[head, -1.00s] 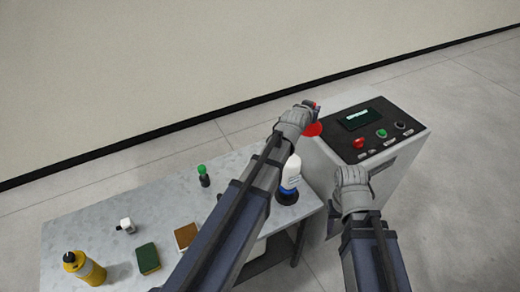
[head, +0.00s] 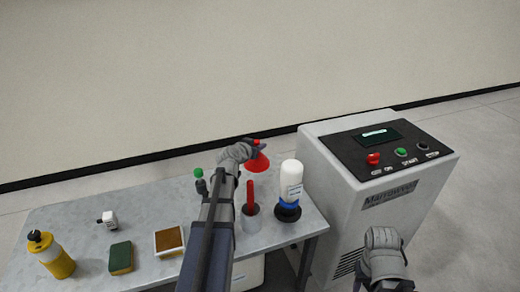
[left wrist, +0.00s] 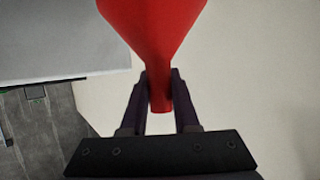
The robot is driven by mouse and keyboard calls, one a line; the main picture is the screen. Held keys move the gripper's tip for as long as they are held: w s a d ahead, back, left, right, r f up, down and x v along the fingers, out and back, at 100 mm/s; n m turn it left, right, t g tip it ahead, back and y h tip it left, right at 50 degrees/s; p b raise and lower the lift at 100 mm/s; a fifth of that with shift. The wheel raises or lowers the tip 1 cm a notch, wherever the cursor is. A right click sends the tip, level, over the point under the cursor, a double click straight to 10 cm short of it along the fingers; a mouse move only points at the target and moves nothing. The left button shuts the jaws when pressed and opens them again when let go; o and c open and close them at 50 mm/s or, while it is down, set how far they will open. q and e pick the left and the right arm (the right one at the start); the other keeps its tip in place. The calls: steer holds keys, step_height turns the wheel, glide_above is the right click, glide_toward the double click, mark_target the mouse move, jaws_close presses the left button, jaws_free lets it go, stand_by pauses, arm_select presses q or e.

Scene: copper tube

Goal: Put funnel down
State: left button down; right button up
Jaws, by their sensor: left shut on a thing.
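The red funnel (head: 258,163) is held in my left gripper (head: 253,146), above the back right part of the table (head: 205,186). In the left wrist view the funnel (left wrist: 152,28) fills the upper middle, its narrow stem between the two dark fingers of my left gripper (left wrist: 159,95). The gripper is shut on the stem. My right gripper (head: 382,240) is low at the right, in front of the machine; its fingers cannot be made out.
A clear container with a red rod (head: 250,196) and a white bottle (head: 291,180) on a dark base stand at the table's right. A green-topped item (head: 199,180), tray (head: 169,241), sponge (head: 121,258), small white item (head: 108,218) and yellow bottle (head: 53,257) stand left. The control machine (head: 372,190) is right.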

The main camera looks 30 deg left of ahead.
mark_target(258, 161)
arm_select(q)
steer(key=shift+f+b, duration=3.35)
steer(key=shift+f, duration=0.05)
steer(key=shift+f+b, duration=0.55)
steer(key=c, duration=0.6)
jaws_free()
steer(key=shift+r, duration=0.15)
step_height(258, 161, up, 10)
steer(key=p, duration=1)
